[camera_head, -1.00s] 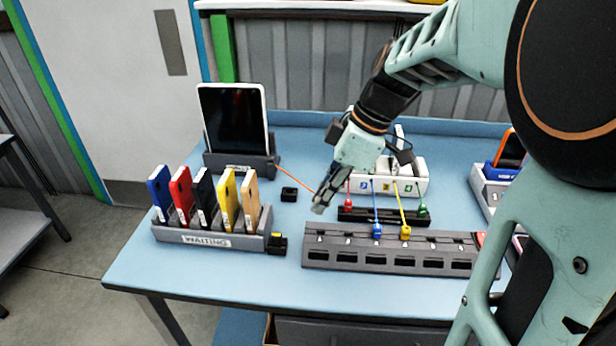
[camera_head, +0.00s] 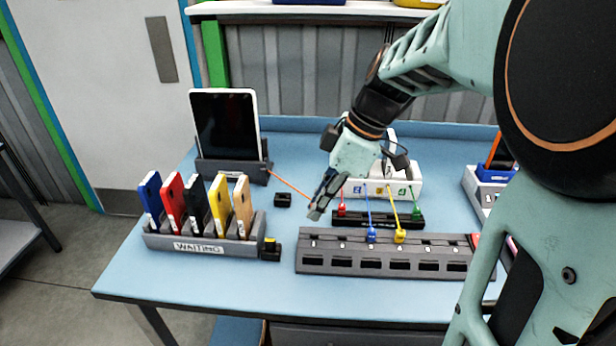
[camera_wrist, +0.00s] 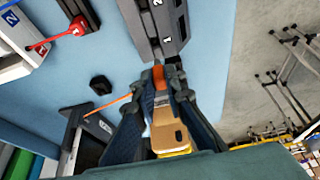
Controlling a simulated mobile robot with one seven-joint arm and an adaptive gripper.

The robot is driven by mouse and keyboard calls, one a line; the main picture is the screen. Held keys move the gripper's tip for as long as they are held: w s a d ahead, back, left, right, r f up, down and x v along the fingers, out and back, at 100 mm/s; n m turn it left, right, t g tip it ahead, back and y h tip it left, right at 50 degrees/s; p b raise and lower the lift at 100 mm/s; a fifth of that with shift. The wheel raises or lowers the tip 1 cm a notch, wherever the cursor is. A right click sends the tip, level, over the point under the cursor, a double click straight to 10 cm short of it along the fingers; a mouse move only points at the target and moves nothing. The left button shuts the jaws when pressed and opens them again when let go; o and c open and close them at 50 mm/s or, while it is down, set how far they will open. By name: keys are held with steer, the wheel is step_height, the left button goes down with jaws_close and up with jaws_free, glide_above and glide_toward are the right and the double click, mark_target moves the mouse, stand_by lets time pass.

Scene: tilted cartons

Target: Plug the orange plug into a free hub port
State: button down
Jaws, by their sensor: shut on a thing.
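My gripper (camera_head: 316,212) is shut on the orange plug, above the table just behind the left end of the dark grey hub (camera_head: 357,249). In the wrist view the orange plug (camera_wrist: 158,76) shows between the fingertips of my gripper (camera_wrist: 161,84), with the hub (camera_wrist: 172,22) beyond, its labels 1 and 2 visible. The orange cable (camera_head: 288,183) runs from the tablet dock to my gripper. A blue plug (camera_head: 371,235) and a yellow plug (camera_head: 400,237) sit in middle hub ports. The two left and two right ports look free. In the head view my fingers hide the plug.
A black strip (camera_head: 380,219) with red and green plugs and a white labelled box (camera_head: 410,186) stand behind the hub. A tablet dock (camera_head: 226,172), a small black block (camera_head: 283,200) and the WAITING rack (camera_head: 197,247) of phones are on the left.

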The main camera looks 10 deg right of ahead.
mark_target(310, 238)
steer(key=shift+f+b, duration=1.8)
steer(key=shift+f, duration=0.45)
steer(key=shift+f+b, duration=0.6)
steer(key=shift+f, duration=0.1)
stand_by(0.5)
steer(key=c, duration=1.9)
jaws_free()
steer(key=shift+o, duration=0.3)
steer(key=o, duration=0.3)
steer(key=shift+o, duration=0.2)
steer(key=shift+r, duration=0.1)
